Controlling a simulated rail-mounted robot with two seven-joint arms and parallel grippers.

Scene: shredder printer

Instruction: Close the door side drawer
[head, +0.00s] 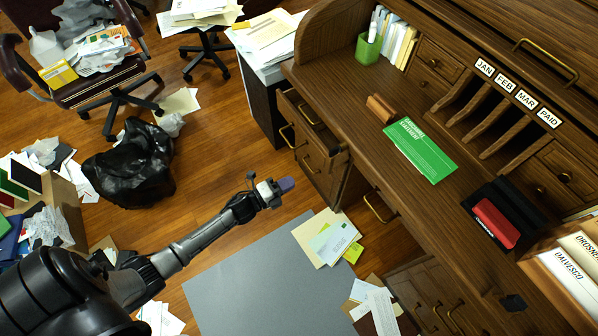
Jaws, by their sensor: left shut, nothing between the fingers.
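The wooden roll-top desk (345,72) fills the right of the head view. At its far left pedestal, the top drawer (318,138) is pulled out part way, with its dark inside showing and a brass handle on its front. A second drawer front with a brass handle (309,165) is below it. My left gripper (288,185) is shut and empty, in front of this pedestal and apart from the drawer. My right gripper is not in view.
Papers (328,238) lie on the floor by a grey mat (250,285). A black bag (130,165) and an office chair (95,85) stand at left. A dark cabinet (262,105) stands beside the pedestal. Bare wood floor (225,130) lies between bag and desk.

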